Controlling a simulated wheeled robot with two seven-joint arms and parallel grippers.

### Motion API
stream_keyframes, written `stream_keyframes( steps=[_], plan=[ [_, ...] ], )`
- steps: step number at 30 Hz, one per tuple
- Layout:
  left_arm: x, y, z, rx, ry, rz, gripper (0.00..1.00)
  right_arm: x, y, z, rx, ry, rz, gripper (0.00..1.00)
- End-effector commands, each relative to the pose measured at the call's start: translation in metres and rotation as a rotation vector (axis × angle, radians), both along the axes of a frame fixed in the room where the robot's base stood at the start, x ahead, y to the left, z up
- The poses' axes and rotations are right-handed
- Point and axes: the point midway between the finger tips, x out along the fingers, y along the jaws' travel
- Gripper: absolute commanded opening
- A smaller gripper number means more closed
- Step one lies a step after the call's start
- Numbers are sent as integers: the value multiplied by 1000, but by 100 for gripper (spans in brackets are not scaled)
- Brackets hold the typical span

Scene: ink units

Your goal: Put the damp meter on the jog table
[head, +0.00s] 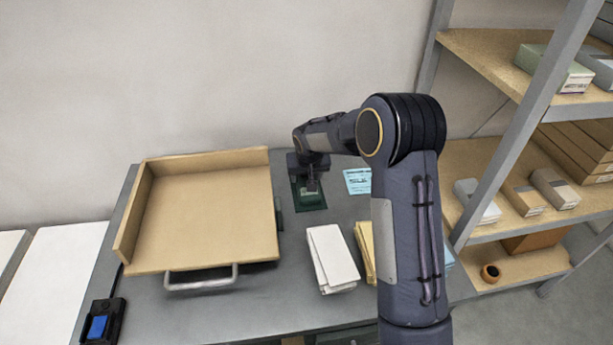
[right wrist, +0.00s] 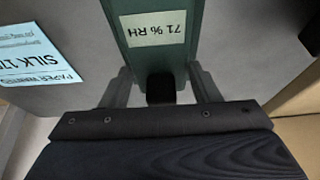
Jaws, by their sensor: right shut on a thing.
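The damp meter is a green device (head: 312,203) with a pale label in the head view. In the right wrist view the damp meter (right wrist: 157,58) shows its label "71 % RH" upside down. My right gripper (head: 312,186) is shut on its near end, and in the right wrist view the fingers (right wrist: 166,88) are on both sides of it. I cannot tell whether the meter touches the grey table. The jog table (head: 210,215) is a tan tray with raised back and left walls and a metal front handle, left of the meter. It is empty. My left gripper is not in view.
A blue paper label (head: 357,181) lies right of the meter. White (head: 332,258) and yellow (head: 365,250) paper stacks lie in front. A black device with a blue top (head: 100,325) is at front left. A loaded shelf rack (head: 518,130) stands at right.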

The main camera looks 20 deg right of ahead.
Motion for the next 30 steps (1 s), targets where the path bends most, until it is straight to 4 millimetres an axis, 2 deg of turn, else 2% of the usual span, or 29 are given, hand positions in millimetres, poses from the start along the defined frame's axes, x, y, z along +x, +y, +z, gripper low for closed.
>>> stream_keyframes(
  steps=[4,5,9,17,20,23,30],
  plan=[
    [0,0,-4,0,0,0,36,0,0,-4,0,-1,0,27],
    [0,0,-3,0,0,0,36,0,0,-3,0,0,0,60],
    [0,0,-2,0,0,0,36,0,0,-2,0,0,0,78],
    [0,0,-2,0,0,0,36,0,0,-2,0,0,0,78],
    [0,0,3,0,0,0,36,0,0,4,0,0,0,78],
    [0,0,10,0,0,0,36,-5,2,18,0,-2,0,78],
    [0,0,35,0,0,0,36,-24,7,68,0,-2,2,78]
  ],
)
